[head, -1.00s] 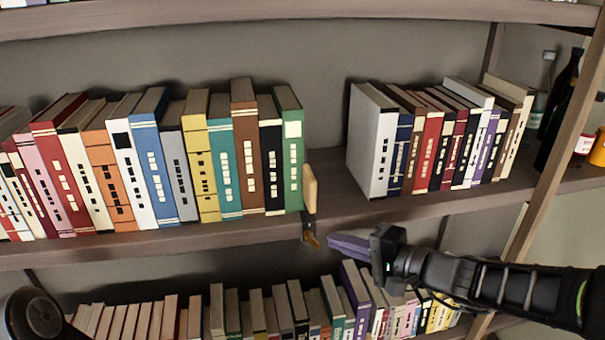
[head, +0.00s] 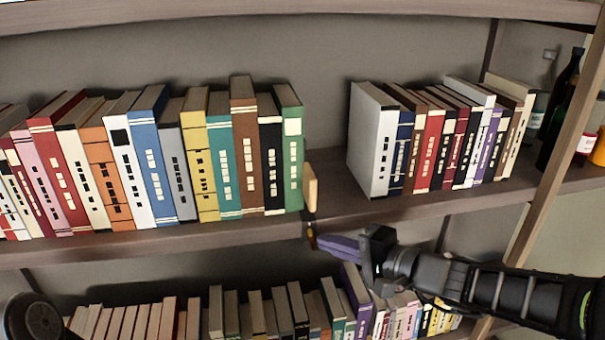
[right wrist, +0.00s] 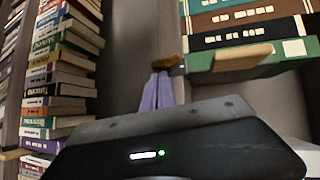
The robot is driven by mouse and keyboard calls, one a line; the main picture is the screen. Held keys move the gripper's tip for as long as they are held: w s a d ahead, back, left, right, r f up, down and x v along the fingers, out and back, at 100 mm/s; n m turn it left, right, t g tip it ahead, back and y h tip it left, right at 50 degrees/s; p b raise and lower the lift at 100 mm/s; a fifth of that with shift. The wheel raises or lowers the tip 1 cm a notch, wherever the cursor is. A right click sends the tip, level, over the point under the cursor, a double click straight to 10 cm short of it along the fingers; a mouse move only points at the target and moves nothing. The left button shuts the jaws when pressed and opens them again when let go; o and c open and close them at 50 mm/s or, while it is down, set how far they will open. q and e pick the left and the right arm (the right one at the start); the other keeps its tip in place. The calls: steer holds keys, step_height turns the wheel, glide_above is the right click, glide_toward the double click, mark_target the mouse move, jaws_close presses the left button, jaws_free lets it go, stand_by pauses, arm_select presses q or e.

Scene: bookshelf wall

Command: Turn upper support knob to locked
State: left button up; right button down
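The upper support (head: 310,187) is a pale wooden upright at the right end of the left book row on the upper shelf; it also shows in the right wrist view (right wrist: 243,57). Its small brass-coloured knob (head: 310,238) sits below it at the shelf's front edge. My right gripper (head: 320,241) has its purple fingers close together, tips at the knob and partly covering it. In the right wrist view the fingertips (right wrist: 159,74) are just below the knob (right wrist: 167,61); I cannot tell whether they touch it. My left gripper is not in view.
A row of books stands left of the support, ending with a green book (head: 289,150). A gap separates it from a white book (head: 372,145) and more books. The lower shelf holds more books under my right arm. A wooden post (head: 556,150) and bottles are at right.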

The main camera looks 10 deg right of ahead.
steer(key=shift+a, duration=0.1)
stand_by(0.4)
steer(key=d, duration=0.4)
stand_by(0.4)
steer(key=b+v, duration=0.1)
steer(key=v, duration=0.7)
stand_by(0.4)
